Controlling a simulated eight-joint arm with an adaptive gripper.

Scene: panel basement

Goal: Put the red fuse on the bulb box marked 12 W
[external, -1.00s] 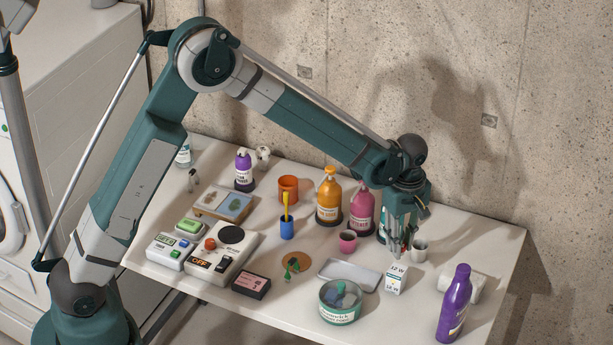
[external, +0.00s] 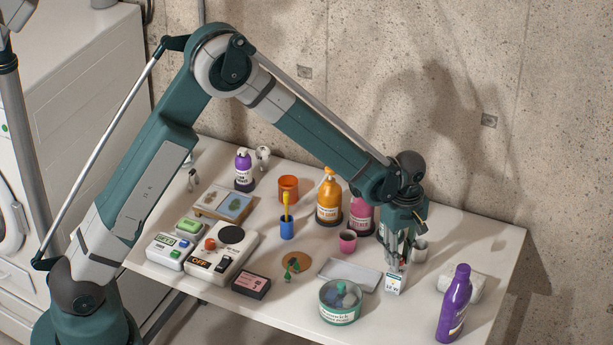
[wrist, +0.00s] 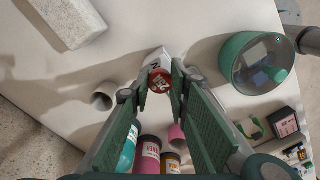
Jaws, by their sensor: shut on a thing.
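The red fuse (wrist: 160,81) is between my fingertips in the wrist view, its round end facing the camera. My gripper (wrist: 159,84) is shut on it. The white bulb box (wrist: 157,57) shows partly behind the fuse. In the external view my gripper (external: 396,264) points down right over the bulb box (external: 393,285), whose upper part it hides. Only the lower part of the box's print shows now. I cannot tell whether the fuse touches the box top.
A purple bottle (external: 454,303) and a pale block (external: 472,287) stand to the right. A white cup (external: 419,251) is close behind my gripper.

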